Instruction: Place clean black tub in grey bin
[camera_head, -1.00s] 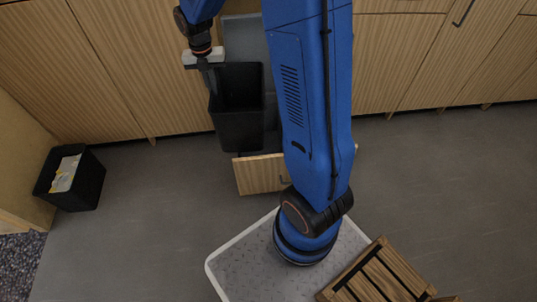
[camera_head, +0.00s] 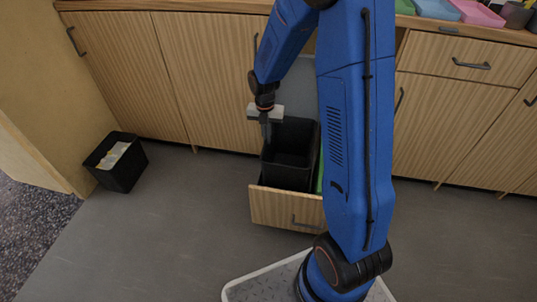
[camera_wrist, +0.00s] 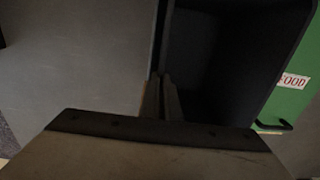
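A black tub (camera_head: 290,156) is upright at the pulled-out drawer, above or partly inside it; its base is hidden behind the drawer front, so I cannot tell whether it rests on anything. My gripper (camera_head: 267,128) is at the tub's left wall, fingers pointing down. In the wrist view my gripper (camera_wrist: 162,100) has its fingers close together on the rim of the black tub (camera_wrist: 225,60). A grey surface (camera_wrist: 80,65) fills the left of that view; I cannot tell whether it is the grey bin. A grey panel (camera_head: 300,85) shows behind the tub.
A green bin (camera_wrist: 288,108) labelled "FOOD" is right of the tub. The drawer front (camera_head: 285,208) stands out from the cabinets. Another black tub (camera_head: 120,172) holding pale paper is on the floor at left. Floor between is clear. Coloured trays (camera_head: 470,11) lie on the counter.

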